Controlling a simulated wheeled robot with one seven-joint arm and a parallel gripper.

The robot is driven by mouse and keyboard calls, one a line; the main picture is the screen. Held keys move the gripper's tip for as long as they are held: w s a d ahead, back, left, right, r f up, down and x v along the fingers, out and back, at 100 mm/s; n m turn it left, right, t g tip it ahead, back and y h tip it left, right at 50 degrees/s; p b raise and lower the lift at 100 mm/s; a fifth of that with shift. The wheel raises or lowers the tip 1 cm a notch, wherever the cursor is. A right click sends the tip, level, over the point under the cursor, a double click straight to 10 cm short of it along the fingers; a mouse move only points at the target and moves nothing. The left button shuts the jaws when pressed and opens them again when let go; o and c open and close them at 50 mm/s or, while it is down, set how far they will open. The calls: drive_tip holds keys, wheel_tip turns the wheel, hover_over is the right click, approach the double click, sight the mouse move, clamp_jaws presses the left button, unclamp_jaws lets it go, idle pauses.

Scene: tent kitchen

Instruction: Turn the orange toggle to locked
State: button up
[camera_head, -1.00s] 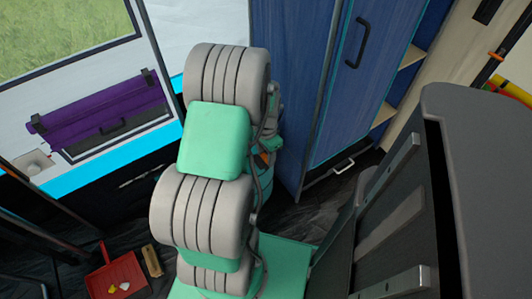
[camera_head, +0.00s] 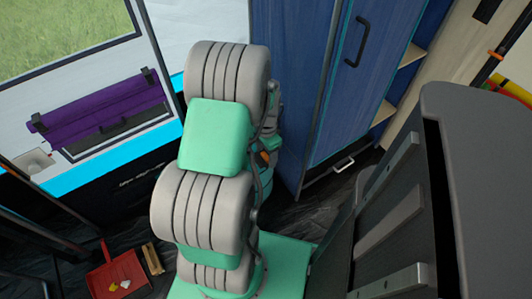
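My arm fills the middle of the head view, and my gripper is hidden behind its grey and green links. A small orange patch (camera_head: 263,156) shows at the right edge of my arm. I cannot tell whether it is the orange toggle or a part of my arm. No toggle can be clearly made out, and its position cannot be read.
A blue cabinet (camera_head: 290,90) with a black handle stands behind my arm. A purple case (camera_head: 100,112) is by the window at left. A red dustpan (camera_head: 118,275) and a wooden block (camera_head: 152,258) lie on the dark floor. A grey-topped unit (camera_head: 480,140) stands close at right.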

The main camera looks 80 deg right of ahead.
sight(266, 156)
wheel_tip(266, 156, up, 8)
drive_tip(key=shift+f+p, duration=0.1)
drive_tip(key=shift+p, duration=0.8)
drive_tip(key=w+a+r+n+t+h+p, duration=0.1)
drive_tip(key=w+a+r+n+p, duration=0.5)
drive_tip(key=w+r, duration=0.45)
drive_tip(key=w+a+r+n+p, duration=0.4)
drive_tip(key=w+a+r+n, duration=0.3)
drive_tip(key=w+r, duration=0.4)
drive_tip(key=w+a+r+n+p, duration=0.1)
drive_tip(key=a+r+n, duration=0.3)
drive_tip(key=a, duration=0.5)
drive_tip(key=w+a+r+n+t+p, duration=0.1)
drive_tip(key=a+r+n+p, duration=0.3)
drive_tip(key=a, duration=0.6)
drive_tip(key=w+a+r+n+t+y+p, duration=0.1)
drive_tip(key=w+a+r+n+p, duration=0.1)
drive_tip(key=a+r+n, duration=0.3)
drive_tip(key=a+r+p, duration=0.1)
drive_tip(key=a, duration=0.3)
drive_tip(key=shift+a+n, duration=0.15)
drive_tip(key=shift+n, duration=0.15)
drive_tip(key=shift+r, duration=0.1)
